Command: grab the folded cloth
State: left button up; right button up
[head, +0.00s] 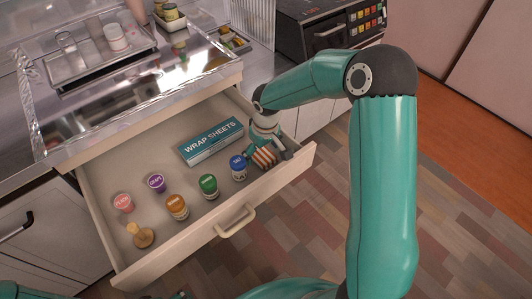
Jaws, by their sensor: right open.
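The folded cloth (264,158), with orange-brown and white stripes, lies in the right front corner of the open drawer (147,262). My right gripper (268,149) reaches down into that corner, right at the cloth and partly covering it. Its jaws are open, with one finger to each side of the cloth's upper part. Whether they touch the cloth is hard to tell. My left gripper is not in view.
A blue-capped jar (238,168) stands close left of the cloth. A green-capped jar (208,186), several other small containers and a wooden stamp-like item (140,236) stand farther left. The wrap sheets box (211,141) lies behind. The drawer's front and right walls border the corner.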

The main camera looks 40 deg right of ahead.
jog(key=shift+f+b, duration=0.35)
dwell(0.6)
jog(key=shift+c, duration=0.4)
jog(key=c, duration=1.1)
